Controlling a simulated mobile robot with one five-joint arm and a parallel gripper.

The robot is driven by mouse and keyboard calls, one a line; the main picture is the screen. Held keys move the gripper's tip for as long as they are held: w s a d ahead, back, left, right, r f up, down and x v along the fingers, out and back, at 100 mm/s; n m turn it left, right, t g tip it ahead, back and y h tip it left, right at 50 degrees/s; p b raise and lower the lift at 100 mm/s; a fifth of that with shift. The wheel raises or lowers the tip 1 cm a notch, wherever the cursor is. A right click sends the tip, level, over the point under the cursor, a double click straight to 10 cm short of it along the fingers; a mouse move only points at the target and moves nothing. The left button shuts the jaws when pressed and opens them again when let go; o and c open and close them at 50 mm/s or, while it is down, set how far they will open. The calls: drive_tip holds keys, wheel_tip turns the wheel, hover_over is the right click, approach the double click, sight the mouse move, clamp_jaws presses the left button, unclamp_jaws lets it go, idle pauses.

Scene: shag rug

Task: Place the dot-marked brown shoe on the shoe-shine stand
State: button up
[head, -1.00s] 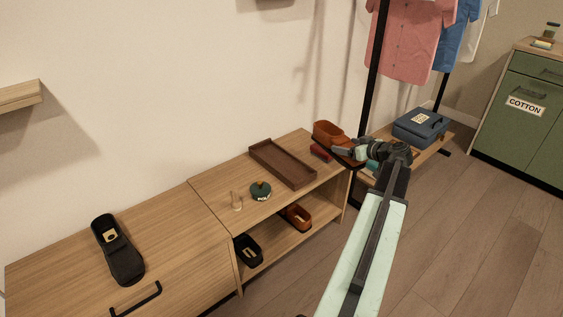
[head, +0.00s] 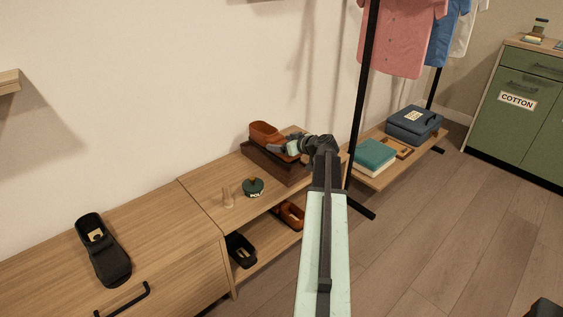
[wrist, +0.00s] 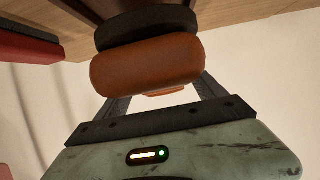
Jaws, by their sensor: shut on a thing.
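My gripper (head: 302,146) is shut on an orange-brown shoe (head: 266,132) with a dark sole. In the head view the shoe appears over the far part of a dark brown rectangular tray (head: 284,171); contact cannot be told. The wrist view shows the shoe's rounded brown end (wrist: 148,66) between the fingers. No dot mark is visible on it. Another brown shoe (head: 292,214) sits on the lower shelf. I cannot tell for sure which thing is the shoe-shine stand; a black shoe-like thing (head: 106,262) lies on the left cabinet.
A green polish tin (head: 253,187) and a small wooden peg (head: 227,198) stand left of the tray. A black shoe (head: 240,250) is on the lower shelf. A black rack post (head: 361,100) rises at right. A red thing (wrist: 28,44) shows in the wrist view.

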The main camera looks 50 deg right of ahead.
wheel_tip(320, 180, down, 5)
drive_tip(key=b, duration=0.3)
drive_tip(key=shift+r+b, duration=0.15)
drive_tip(key=shift+b, duration=0.2)
drive_tip(key=shift+r, duration=0.25)
drive_tip(key=shift+f, duration=0.2)
drive_tip(key=o, duration=1.7)
drive_tip(key=shift+o, duration=0.2)
drive_tip(key=shift+s+r+p, duration=0.1)
drive_tip(key=shift+r+p, duration=0.25)
drive_tip(key=shift+p, duration=0.05)
drive_tip(key=p+v, duration=0.4)
drive_tip(key=v, duration=0.6)
drive_tip(key=shift+s+r, duration=0.15)
drive_tip(key=shift+s, duration=0.7)
